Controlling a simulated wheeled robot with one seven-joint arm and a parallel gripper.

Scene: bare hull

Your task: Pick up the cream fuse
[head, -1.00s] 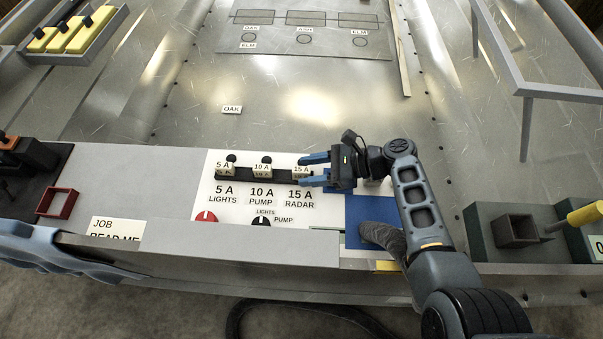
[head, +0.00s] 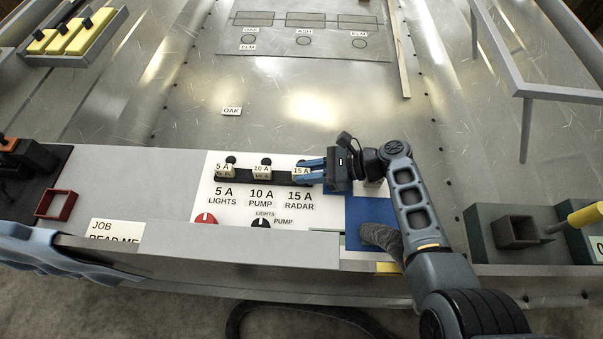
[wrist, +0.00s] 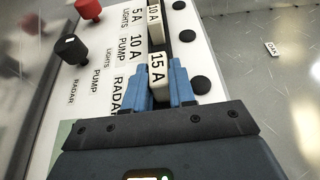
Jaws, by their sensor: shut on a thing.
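The cream fuse marked 15 A (head: 301,171) stands in the black strip (head: 283,178) above the printed RADAR label. In the wrist view the same fuse (wrist: 158,74) is between the blue fingertips. My gripper (head: 312,171) is shut on it from the right, and it also shows in the wrist view (wrist: 160,88). Two more cream fuses, marked 5 A (head: 224,170) and 10 A (head: 262,170), stand to its left in the strip. The foot of the held fuse is partly hidden by the fingers.
Black round knobs line the strip's far side. A red knob (head: 205,219) and a black knob (head: 261,221) are on the panel's near side. A blue mat (head: 361,236) with a dark grey thing (head: 382,238) lies under my arm. Open metal floor lies beyond the panel.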

